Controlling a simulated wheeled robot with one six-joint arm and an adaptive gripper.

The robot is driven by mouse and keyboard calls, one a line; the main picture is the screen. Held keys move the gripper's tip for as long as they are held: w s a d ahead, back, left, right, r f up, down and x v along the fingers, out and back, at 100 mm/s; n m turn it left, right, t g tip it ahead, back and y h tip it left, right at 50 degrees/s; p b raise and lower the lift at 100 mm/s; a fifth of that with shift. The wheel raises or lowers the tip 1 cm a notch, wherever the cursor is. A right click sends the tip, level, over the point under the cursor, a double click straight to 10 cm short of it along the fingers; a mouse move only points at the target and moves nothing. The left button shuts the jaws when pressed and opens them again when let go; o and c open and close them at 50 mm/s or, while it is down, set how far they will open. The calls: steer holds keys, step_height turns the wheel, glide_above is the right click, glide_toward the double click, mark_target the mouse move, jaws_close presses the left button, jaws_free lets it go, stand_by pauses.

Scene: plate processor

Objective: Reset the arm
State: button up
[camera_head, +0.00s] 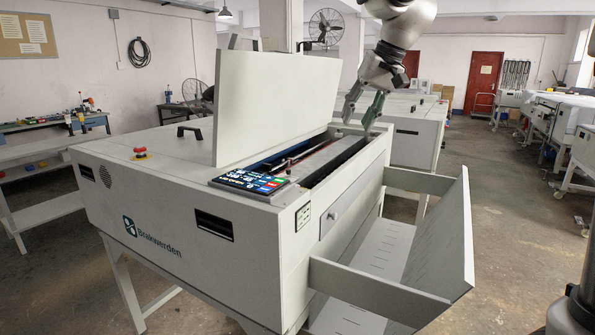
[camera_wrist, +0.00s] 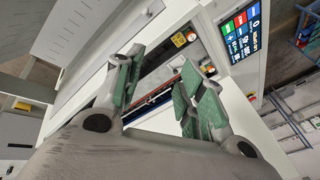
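My gripper (camera_head: 361,108) is open and empty at the end of my arm, which comes down from the top of the head view. It hangs above the far right end of the plate processor (camera_head: 180,222). Its green-padded fingers also show spread apart in the wrist view (camera_wrist: 160,92), with nothing between them. The processor's lid (camera_head: 274,100) stands raised, and the long slot (camera_head: 335,160) under it is open. The control panel (camera_head: 250,181) is lit at the slot's near end.
An open tray (camera_head: 375,255) with a raised side panel juts from the processor's right side. A red stop button (camera_head: 140,152) sits on its top left. Other white machines (camera_head: 418,125) stand behind. The floor on the right (camera_head: 510,230) is clear.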

steer(key=s+d+f+h, duration=0.1)
steer(key=s+d+f, duration=0.3)
steer(key=s+d, duration=0.3)
steer(key=s+d+f+t+h, duration=0.1)
steer(key=s+d+f, duration=0.3)
steer(key=s+d, duration=0.3)
steer(key=s+d+f+h, duration=0.1)
steer(key=s+d+f, duration=0.4)
steer(key=s, duration=1)
steer(key=d, duration=0.2)
steer(key=shift+s+d+m+t+h, duration=0.3)
steer(key=shift+s+d+m+h, duration=0.05)
steer(key=shift+m+h, duration=0.05)
steer(key=shift+c, duration=0.4)
